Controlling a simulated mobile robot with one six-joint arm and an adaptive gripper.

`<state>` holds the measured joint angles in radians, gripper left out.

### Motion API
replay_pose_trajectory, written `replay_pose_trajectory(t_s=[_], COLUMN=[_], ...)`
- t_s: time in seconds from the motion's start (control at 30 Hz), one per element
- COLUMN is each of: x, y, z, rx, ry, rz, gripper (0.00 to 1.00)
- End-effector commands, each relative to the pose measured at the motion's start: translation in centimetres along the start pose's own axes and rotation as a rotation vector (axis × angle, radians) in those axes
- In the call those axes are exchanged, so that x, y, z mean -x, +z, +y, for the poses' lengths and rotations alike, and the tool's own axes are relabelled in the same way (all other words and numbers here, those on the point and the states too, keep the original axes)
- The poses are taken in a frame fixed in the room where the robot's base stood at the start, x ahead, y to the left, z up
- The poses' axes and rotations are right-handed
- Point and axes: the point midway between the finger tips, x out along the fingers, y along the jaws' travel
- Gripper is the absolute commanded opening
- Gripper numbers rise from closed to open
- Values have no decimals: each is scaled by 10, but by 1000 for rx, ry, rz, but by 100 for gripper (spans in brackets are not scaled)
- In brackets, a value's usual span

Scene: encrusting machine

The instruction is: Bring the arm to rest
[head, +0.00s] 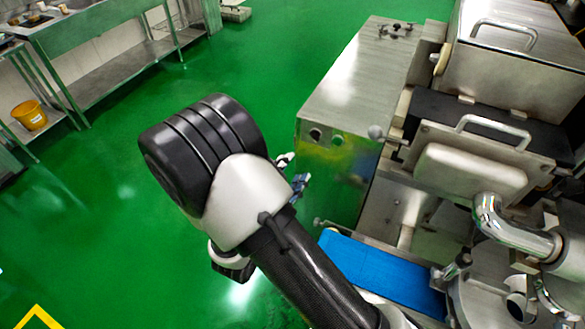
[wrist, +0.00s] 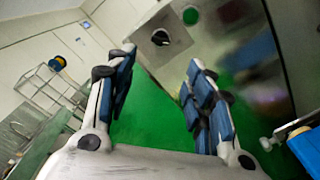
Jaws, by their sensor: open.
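My gripper (wrist: 160,95) is open and empty in the wrist view, with its two blue-padded fingers apart and green floor showing between them. In the head view my arm reaches up from the bottom, and its thick black and white joint covers most of my gripper. Only a fingertip part (head: 298,182) shows beside the steel machine cabinet. The fingers appear apart from the machine, though the exact gap cannot be told.
The steel encrusting machine (head: 352,85) stands on the right, with a blue conveyor belt (head: 385,272) low in front. A steel table (head: 85,22) and a yellow bucket (head: 30,115) are at the upper left. Green floor (head: 90,215) on the left is clear.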

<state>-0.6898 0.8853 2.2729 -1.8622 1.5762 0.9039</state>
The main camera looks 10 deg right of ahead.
Motion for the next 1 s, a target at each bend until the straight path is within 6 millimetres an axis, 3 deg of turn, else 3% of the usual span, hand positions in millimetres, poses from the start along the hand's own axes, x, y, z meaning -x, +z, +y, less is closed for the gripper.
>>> replay_pose_trajectory(t_s=[0.33, 0.43, 0.57, 0.7, 0.83, 1.0], x=[-1, -6, -18, -17, 5, 50], y=[1, 16, 72, 154, 212, 256], z=[0, 1, -2, -21, -46, -73], rx=[-1, -14, -59, -156, -281, -503], ry=[-2, -36, -173, -426, -673, -975], rz=[-2, -38, -162, -327, -426, -473], gripper=[48, 48, 48, 48, 48, 48])
